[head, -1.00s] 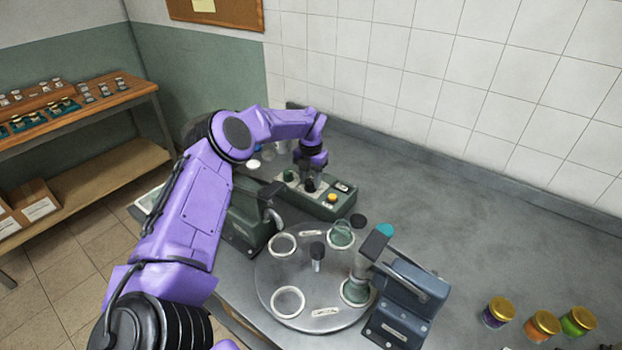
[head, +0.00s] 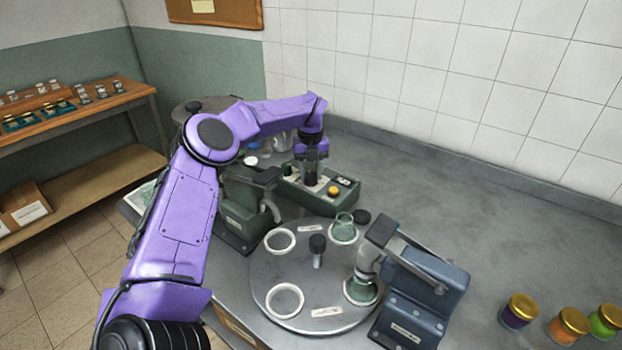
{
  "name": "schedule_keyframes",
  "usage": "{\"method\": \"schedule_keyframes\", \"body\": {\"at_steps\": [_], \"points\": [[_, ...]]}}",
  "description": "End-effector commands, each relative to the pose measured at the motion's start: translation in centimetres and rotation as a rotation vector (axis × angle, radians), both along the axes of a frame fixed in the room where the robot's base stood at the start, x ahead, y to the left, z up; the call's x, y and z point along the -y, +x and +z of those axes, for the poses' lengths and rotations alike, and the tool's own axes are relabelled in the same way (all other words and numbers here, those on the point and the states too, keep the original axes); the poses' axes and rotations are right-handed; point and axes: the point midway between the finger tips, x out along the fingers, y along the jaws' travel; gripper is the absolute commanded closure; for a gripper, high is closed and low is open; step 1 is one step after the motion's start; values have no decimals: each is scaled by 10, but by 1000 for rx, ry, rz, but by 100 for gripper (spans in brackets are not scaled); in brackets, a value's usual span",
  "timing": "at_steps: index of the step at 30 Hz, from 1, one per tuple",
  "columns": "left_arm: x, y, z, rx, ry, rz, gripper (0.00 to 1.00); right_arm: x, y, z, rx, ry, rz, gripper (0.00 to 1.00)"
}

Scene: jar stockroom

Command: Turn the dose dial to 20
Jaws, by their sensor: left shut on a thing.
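The green control box (head: 344,199) stands on the grey bench near the back wall, with a yellow button (head: 333,191) and a small dark panel (head: 344,181) on top. The dose dial is the dark knob on the box's top, mostly hidden under my left gripper (head: 311,176). The gripper points straight down and is shut on the dial. The dial's marks and reading are too small or hidden to tell. My right gripper is not in view.
A round turntable (head: 270,275) with white ring seats and two glass jars lies in front of the box. A blue-grey machine (head: 426,290) stands at its right and a green machine (head: 240,205) at its left. Gold-lidded jars (head: 570,325) stand at right. The bench's right middle is clear.

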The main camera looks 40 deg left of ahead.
Motion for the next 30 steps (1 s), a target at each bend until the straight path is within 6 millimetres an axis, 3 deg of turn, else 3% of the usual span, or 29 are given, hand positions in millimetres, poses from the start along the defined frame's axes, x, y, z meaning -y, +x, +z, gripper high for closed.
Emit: {"method": "schedule_keyframes", "body": {"at_steps": [6,23,24,25,26,30], "points": [[-1,0,-1,2,2,79,91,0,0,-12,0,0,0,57],[-1,0,1,2,2,111,91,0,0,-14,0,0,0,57],[-1,0,1,2,2,111,51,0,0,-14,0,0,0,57],[-1,0,1,2,2,111,41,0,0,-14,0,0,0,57],[-1,0,1,1,1,111,35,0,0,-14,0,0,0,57],[-1,0,1,1,1,110,35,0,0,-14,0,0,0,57]]}}
